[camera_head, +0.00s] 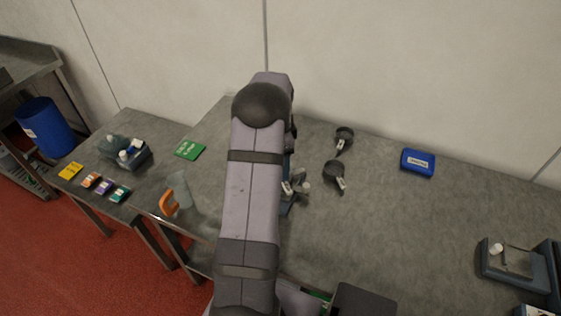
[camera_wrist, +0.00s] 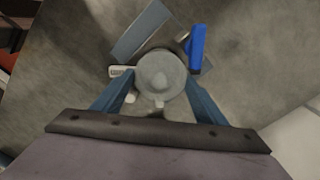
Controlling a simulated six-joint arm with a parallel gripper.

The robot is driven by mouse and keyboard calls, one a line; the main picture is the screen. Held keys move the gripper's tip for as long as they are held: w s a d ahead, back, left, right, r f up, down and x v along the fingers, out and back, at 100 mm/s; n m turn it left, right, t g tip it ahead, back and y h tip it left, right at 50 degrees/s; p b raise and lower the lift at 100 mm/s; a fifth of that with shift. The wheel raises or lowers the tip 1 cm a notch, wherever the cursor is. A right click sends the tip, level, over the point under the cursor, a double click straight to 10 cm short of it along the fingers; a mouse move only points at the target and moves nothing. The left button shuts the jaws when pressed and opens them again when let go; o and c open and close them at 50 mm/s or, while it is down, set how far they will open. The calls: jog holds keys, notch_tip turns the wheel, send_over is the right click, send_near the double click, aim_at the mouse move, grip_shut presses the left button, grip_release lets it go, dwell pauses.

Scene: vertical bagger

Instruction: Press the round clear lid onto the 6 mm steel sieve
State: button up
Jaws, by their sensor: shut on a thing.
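The gripper is shut on the lid, one finger at each side. The lid hides whatever is under it, so I cannot tell whether it touches a sieve. In the head view my arm covers most of the gripper and the lid. Two dark round pieces with pale tags, perhaps sieves, lie right of the arm: one farther back (camera_head: 344,136) and one nearer (camera_head: 334,174). Their sizes are unreadable.
Close to the lid are a blue-handled piece (camera_wrist: 197,48), a grey flat bar (camera_wrist: 140,30) and a white tag (camera_wrist: 120,71). A blue case (camera_head: 418,162) lies at right, a grey scale-like device (camera_head: 515,263) at far right, and an orange-handled jug (camera_head: 178,194) at left. The table's middle right is clear.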

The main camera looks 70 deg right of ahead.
jog(key=shift+f, duration=0.4)
dwell(0.4)
jog(key=o, duration=1.1)
jog(key=shift+o, duration=0.8)
jog(key=shift+o, duration=0.9)
jog(key=shift+r+p, duration=2.55)
jog(key=shift+r, duration=1)
